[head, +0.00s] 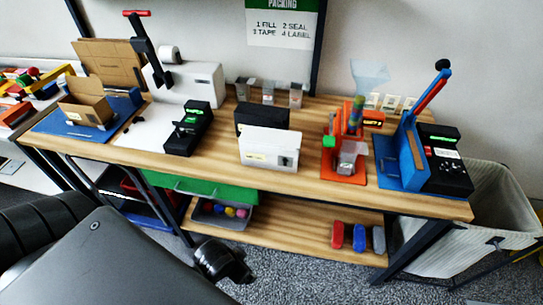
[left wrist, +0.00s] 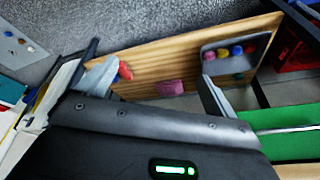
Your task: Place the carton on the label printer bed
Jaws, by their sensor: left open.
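The carton (head: 88,108) is an open brown cardboard box with raised flaps. It stands on a blue mat (head: 52,122) at the left of the bench. Beside it to the right is a white machine with a roll on top, which looks like the label printer (head: 200,82). My left gripper (left wrist: 148,66) is open and empty in the left wrist view, facing the lower shelf, away from the carton. My right gripper is not in view.
A black box with a green display (head: 188,130) stands right of the white surface. A white box (head: 270,148), an orange dispenser (head: 345,172) and a blue lever device (head: 400,155) stand further right. A ball tray (head: 218,217) sits on the lower shelf.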

